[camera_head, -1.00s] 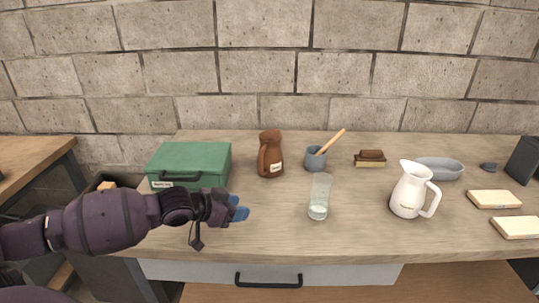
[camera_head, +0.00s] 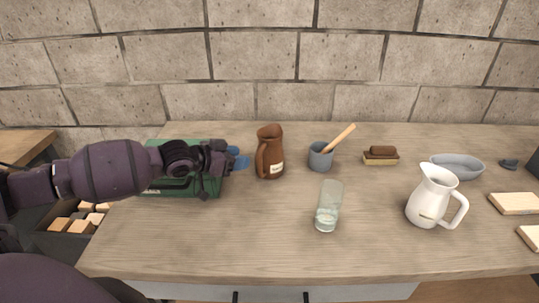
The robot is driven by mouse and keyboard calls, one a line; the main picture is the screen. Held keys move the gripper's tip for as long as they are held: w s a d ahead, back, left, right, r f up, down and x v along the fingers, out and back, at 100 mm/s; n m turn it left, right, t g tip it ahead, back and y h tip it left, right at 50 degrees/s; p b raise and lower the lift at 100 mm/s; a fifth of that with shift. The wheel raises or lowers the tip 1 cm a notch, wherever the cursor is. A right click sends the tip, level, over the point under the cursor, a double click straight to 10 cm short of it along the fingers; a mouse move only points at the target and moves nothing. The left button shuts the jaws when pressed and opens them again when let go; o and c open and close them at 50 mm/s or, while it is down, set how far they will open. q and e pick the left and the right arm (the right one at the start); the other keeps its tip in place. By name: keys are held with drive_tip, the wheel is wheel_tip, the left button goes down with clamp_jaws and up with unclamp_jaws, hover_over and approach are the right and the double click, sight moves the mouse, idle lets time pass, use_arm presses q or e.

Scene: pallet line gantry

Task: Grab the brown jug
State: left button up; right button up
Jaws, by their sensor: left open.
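The brown jug (camera_head: 271,150) stands upright on the wooden table, left of the middle of the picture. Its handle is on its left side and a pale label is on its lower front. My left gripper (camera_head: 240,160) is open, with its blue fingertips pointing right toward the jug's handle side. A small gap shows between the fingertips and the jug. Nothing is held in the gripper. My right gripper is out of view.
A green box (camera_head: 205,186) lies partly hidden under my left arm. Right of the jug stand a blue-grey cup (camera_head: 320,158) with a wooden stick, a glass (camera_head: 328,206), a brush (camera_head: 380,156), a white pitcher (camera_head: 431,198) and a grey bowl (camera_head: 457,167). The table's front (camera_head: 240,250) is clear.

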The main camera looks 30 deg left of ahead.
use_arm(q)
drive_tip(key=x, duration=0.3)
drive_tip(key=b, duration=0.1)
hover_over(261, 177)
drive_tip(key=shift+w+a+f, duration=0.15)
drive_tip(key=shift+f, duration=0.55)
drive_tip(key=shift+w+a+f, duration=0.1)
drive_tip(key=shift+a+f, duration=0.05)
drive_tip(key=shift+f, duration=0.6)
clamp_jaws()
drive_tip(key=shift+r, duration=0.1)
